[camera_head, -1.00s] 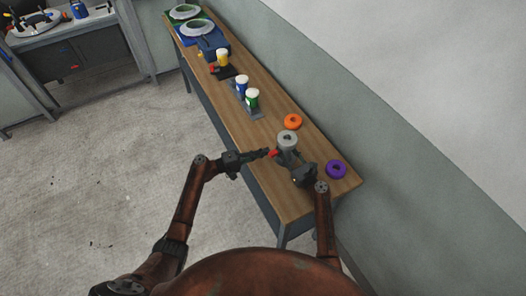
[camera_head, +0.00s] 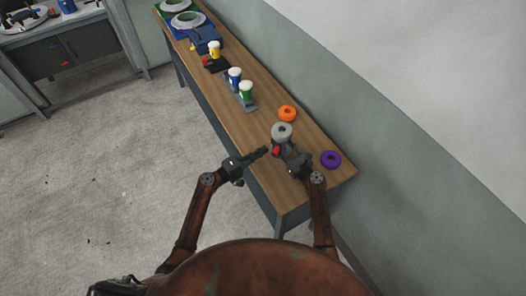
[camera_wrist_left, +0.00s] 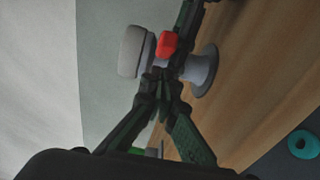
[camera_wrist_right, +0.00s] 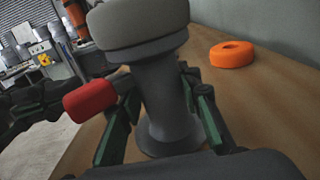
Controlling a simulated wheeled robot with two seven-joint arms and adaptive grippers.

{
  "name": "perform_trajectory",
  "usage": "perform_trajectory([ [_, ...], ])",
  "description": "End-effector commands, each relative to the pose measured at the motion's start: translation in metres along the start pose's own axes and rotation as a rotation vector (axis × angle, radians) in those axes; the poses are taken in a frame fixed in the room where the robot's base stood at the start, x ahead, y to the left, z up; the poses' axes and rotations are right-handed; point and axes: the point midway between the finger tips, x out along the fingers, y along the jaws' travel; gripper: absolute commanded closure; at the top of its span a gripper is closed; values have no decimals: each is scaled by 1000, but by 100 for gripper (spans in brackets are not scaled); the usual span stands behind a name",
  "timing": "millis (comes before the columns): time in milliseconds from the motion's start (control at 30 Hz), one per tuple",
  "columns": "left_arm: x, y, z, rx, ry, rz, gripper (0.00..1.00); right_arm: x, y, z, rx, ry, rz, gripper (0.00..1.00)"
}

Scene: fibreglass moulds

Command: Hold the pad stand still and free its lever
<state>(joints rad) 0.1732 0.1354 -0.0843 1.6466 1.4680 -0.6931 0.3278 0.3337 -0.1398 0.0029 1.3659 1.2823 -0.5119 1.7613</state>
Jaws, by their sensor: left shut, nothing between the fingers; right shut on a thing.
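The pad stand has a pale grey round pad (camera_head: 281,131) on a grey post (camera_wrist_right: 165,95) with a flared base. It stands upright near the table's near end. A red lever (camera_wrist_right: 90,100) sticks out from its side below the pad and also shows in the left wrist view (camera_wrist_left: 167,43). My right gripper (camera_head: 289,154) is shut on the post, a finger on each side. My left gripper (camera_head: 264,151) is shut and empty, its tips close beside the lever. I cannot tell whether they touch it.
An orange ring (camera_head: 287,113) lies behind the stand and a purple ring (camera_head: 330,159) to its right on the wooden table (camera_head: 262,170). Green (camera_head: 246,91), blue (camera_head: 235,77) and yellow (camera_head: 214,49) cups stand farther along. A wall runs along the right side.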

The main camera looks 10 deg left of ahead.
Motion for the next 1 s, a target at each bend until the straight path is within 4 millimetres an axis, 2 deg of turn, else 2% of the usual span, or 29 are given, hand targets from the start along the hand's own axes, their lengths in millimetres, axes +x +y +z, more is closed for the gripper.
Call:
perform_trajectory([
  [167,-18,0,-30,3,4,-2,100,0,0,0,0,-1,0,100],
  [400,-71,0,-10,2,3,-1,100,0,0,0,1,0,0,100],
  [600,-100,0,0,1,2,0,100,0,0,0,0,-1,0,100],
  [800,-112,0,4,3,2,0,100,0,0,0,0,-1,0,100],
  [1000,-112,0,4,2,2,0,100,0,0,0,0,-1,0,100],
])
